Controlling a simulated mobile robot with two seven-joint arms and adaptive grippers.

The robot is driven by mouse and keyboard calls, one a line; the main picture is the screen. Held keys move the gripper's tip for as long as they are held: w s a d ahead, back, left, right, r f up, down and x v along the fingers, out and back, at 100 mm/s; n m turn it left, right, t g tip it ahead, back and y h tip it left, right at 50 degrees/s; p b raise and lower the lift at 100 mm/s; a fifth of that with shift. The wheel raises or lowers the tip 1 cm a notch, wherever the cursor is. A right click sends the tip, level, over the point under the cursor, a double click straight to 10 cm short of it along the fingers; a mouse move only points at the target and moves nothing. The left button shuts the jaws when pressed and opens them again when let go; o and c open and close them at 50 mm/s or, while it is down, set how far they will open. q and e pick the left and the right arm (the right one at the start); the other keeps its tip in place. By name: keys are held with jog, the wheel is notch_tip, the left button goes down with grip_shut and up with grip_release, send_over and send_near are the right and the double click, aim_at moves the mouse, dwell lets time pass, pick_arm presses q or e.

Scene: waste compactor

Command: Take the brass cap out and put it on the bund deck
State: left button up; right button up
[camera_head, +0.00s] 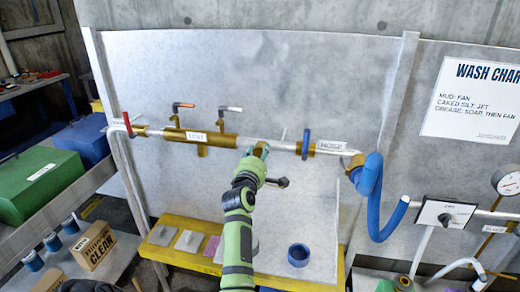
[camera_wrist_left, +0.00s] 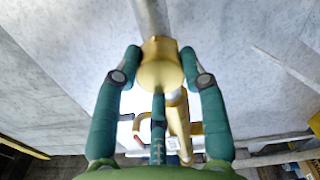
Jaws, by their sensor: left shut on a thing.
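The brass cap (camera_wrist_left: 160,65) sits between the fingers of my left gripper (camera_wrist_left: 160,75) in the left wrist view. The fingers are shut on its sides, and a grey pipe runs up from behind it. In the head view my left gripper (camera_head: 257,158) is at the middle of the pipe line, right of the brass TEST section (camera_head: 197,137). The cap is mostly hidden there by the fingers. I cannot tell whether it is still seated on the pipe. The bund deck (camera_head: 268,267) lies below, with a yellow rim. My right gripper is not in view.
Grey pads (camera_head: 190,241), a pink pad (camera_head: 212,246) and a blue ring-shaped cup (camera_head: 298,255) are on the deck. A blue-handled valve (camera_head: 305,144) and blue hose (camera_head: 370,190) are right of my gripper. Levers (camera_head: 230,109) stand above the pipe. The deck around the cup is clear.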

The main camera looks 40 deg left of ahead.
pick_arm(q)
jog(key=shift+r, duration=0.1)
jog(key=shift+r+n+p, duration=0.15)
jog(key=shift+n+p, duration=0.6)
jog(key=shift+n, duration=0.35)
jog(key=shift+n+p, duration=0.5)
jog(key=shift+n, duration=0.7)
jog(key=shift+f+n, duration=0.2)
jog(key=shift+n, duration=0.1)
jog(key=o, duration=1.4)
jog(key=shift+c, duration=0.2)
jog(key=shift+c, duration=0.4)
